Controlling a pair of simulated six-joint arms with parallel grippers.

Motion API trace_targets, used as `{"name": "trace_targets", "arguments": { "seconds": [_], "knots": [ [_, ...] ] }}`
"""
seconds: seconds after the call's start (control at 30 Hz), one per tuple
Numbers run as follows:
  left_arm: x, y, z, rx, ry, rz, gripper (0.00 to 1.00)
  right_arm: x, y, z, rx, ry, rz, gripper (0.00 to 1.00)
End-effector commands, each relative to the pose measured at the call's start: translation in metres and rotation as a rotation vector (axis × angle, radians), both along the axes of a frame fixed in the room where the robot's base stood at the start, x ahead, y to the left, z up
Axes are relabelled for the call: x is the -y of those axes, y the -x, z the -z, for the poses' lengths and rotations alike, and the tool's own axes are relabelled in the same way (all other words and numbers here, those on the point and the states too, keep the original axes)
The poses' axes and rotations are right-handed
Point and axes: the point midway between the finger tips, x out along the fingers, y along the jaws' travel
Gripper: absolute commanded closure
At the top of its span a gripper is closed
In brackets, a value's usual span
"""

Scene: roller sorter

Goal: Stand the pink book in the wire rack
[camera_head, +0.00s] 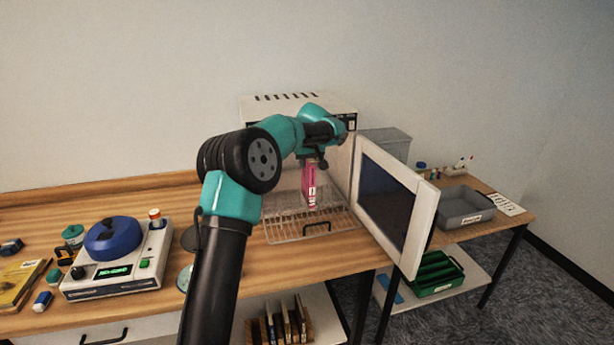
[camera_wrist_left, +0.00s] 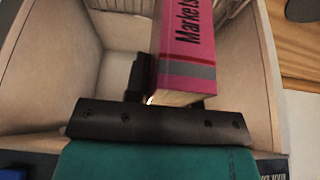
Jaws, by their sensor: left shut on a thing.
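My left gripper (camera_head: 314,161) is shut on the upper end of a pink book (camera_head: 310,186). The book hangs upright in front of the open cabinet, over the wire rack (camera_head: 290,234). The head view does not show clearly whether its lower end touches the wires. In the left wrist view, the book (camera_wrist_left: 187,45) has dark lettering and a grey band on its pink cover. My right gripper is not in view.
The cabinet door (camera_head: 424,215) stands open to the right of the rack. A device with a blue lid (camera_head: 114,238) is at the left. Several books stand on the lower shelf. A grey tray (camera_head: 463,207) sits on the right table.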

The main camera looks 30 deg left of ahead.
Motion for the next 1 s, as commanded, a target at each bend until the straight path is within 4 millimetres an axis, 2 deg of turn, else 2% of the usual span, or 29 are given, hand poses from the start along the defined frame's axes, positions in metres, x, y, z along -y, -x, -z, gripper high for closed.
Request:
{"name": "trace_targets", "arguments": {
  "seconds": [0.2,0.57,0.83,1.0],
  "knots": [
    [0.0,0.0,0.018,0.001,0.001,0.0,1.0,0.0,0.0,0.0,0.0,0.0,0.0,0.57],
    [0.0,0.0,0.021,0.001,0.0,0.0,1.0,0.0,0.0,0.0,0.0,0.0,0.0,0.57],
    [0.0,0.001,0.05,0.0,0.0,0.0,1.0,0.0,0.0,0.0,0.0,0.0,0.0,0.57],
    [0.0,0.0,0.055,0.001,0.0,0.0,1.0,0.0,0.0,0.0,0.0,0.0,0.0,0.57]
  ]
}}
